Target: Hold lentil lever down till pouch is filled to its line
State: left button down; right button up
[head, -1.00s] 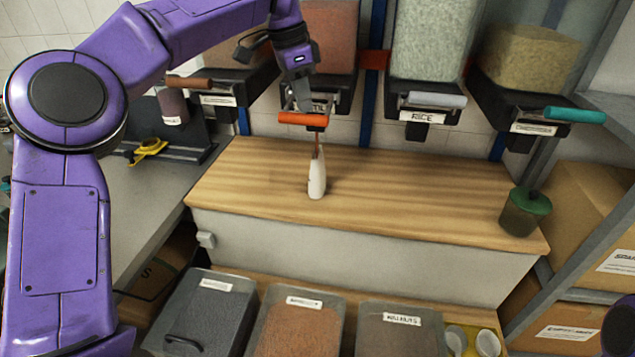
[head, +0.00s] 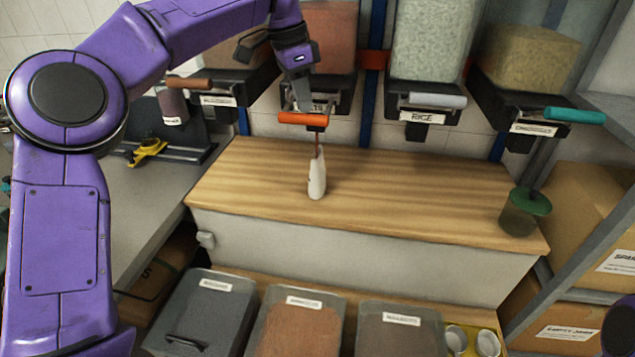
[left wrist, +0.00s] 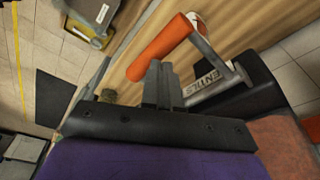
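The lentil lever (head: 303,118) is an orange bar under the lentil dispenser (head: 332,40), whose label is partly hidden. My left gripper (head: 302,104) is over the orange bar, its fingers pointing down and together, with nothing between them. The left wrist view shows the fingers (left wrist: 158,86) against the orange lever (left wrist: 160,48). A thin reddish-brown stream (head: 319,150) runs down from the spout into the white pouch (head: 317,180), which stands upright on the wooden counter (head: 420,190). The pouch's fill line and level are too small to tell. My right gripper is out of view.
The rice dispenser (head: 430,45) with a grey lever stands to the right, then one with a teal lever (head: 575,115). Labelled bins (head: 300,325) sit below the front edge. The counter around the pouch is clear.

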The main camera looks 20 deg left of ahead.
pick_arm(q)
jog(key=shift+r+p, duration=0.95)
jog(key=shift+r, duration=0.35)
dwell(2.1)
notch_tip(320, 180, up, 7)
jog(key=p, duration=0.5)
jog(key=shift+p, duration=0.4)
jog(key=shift+w, duration=0.1)
jog(key=shift+r, duration=0.1)
dwell(0.3)
